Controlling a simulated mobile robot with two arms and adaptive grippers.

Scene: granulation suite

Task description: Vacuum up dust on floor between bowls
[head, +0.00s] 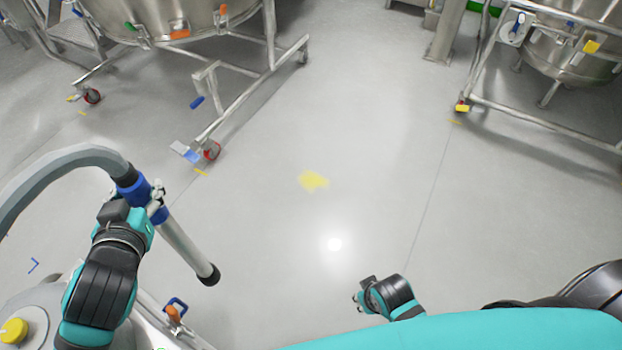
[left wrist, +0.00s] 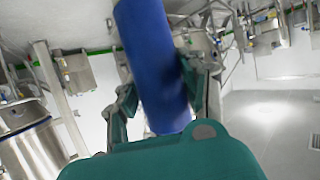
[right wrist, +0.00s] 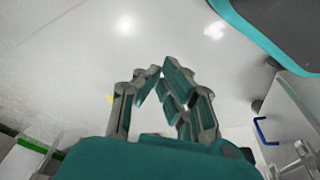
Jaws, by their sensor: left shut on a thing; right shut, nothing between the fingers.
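A yellow dust patch (head: 313,181) lies on the grey floor between the left steel bowl (head: 165,14) and the right steel bowl (head: 560,52). My left gripper (head: 157,203) is shut on the blue sleeve of a vacuum wand (head: 185,245); the blue sleeve (left wrist: 152,65) also fills the middle of the left wrist view. The wand slants down to the right, its black end (head: 208,275) left of and nearer than the dust. A grey hose (head: 65,160) curves from the sleeve's top to the left. My right gripper (head: 360,297) is shut and empty, nearer than the dust.
The left bowl's wheeled frame (head: 240,105) has a red caster (head: 211,150) left of the dust. The right bowl's frame (head: 540,122) stands back right. A canister with a yellow knob (head: 14,330) sits at lower left. The floor around the dust is clear.

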